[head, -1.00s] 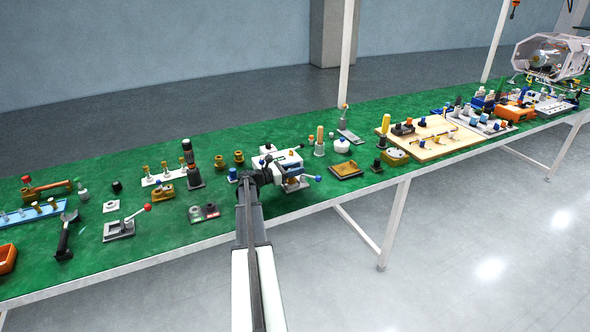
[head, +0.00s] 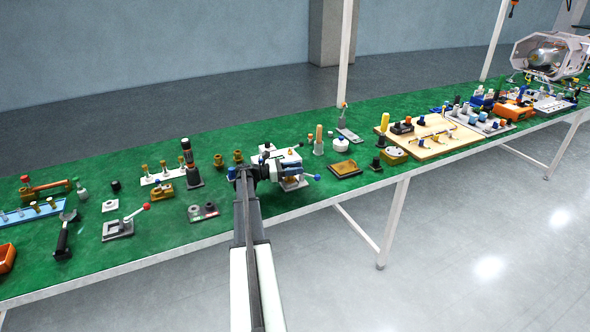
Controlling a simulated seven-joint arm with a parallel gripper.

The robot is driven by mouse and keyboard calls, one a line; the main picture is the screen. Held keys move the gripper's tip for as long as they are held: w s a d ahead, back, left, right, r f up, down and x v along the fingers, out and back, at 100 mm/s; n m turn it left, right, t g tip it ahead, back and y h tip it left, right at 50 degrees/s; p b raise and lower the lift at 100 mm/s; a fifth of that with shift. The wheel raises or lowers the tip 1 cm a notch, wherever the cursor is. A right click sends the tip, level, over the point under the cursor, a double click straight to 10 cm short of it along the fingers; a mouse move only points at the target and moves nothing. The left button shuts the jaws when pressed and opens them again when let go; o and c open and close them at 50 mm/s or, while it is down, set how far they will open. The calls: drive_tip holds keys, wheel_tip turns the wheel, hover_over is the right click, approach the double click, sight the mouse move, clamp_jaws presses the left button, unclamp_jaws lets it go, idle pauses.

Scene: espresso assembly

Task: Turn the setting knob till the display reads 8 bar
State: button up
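My gripper (head: 268,172) is at the machine's left front side, at the end of my dark arm. The gripper and wrist cover part of the machine there. The setting knob and the display reading cannot be made out at this size. Whether the fingers are open, shut or touching a knob cannot be told.
Left of the machine are a grey-black cup holder (head: 203,212), a dark grinder-like tool (head: 191,176) and two brass cups (head: 238,158). A dark brown tray (head: 345,169) lies to the right. Bare green table shows in front of the tray and the machine.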

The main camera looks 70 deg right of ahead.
drive_tip(key=o, duration=0.3)
drive_tip(key=shift+o, duration=0.2)
drive_tip(key=shift+w, duration=0.1)
drive_tip(key=v, duration=1.3)
drive_tip(key=shift+w+a, duration=0.2)
